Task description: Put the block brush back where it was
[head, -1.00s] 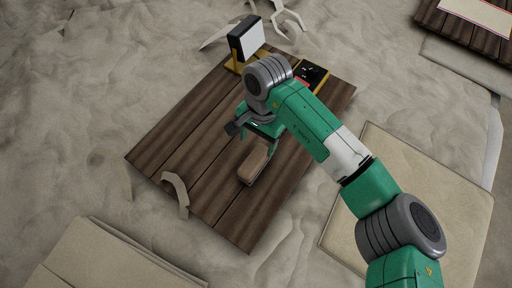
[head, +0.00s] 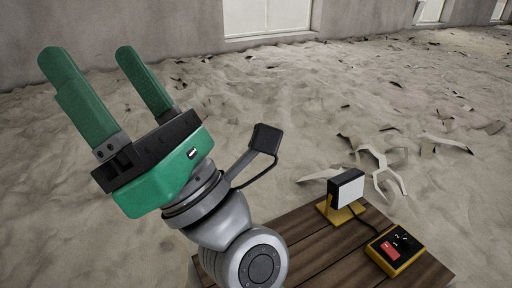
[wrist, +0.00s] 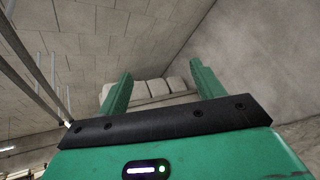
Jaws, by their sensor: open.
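My gripper (head: 92,52) is raised high at the left in the head view, its two green fingers pointing up. The fingers are wide apart with nothing between them. In the wrist view, my gripper (wrist: 160,70) is also open and empty, facing walls and pale blocks far off. The block brush shows in neither view now. Only the far part of the wooden table (head: 318,235) is in the head view, below and right of my gripper. The rest of its top is out of the frame or behind my arm.
A small lamp-like panel (head: 347,188) on a yellow stand and a yellow-black box (head: 397,250) with a red part sit on the table. Pale curved scraps (head: 380,175) lie on the sandy floor beyond. The air around my gripper is clear.

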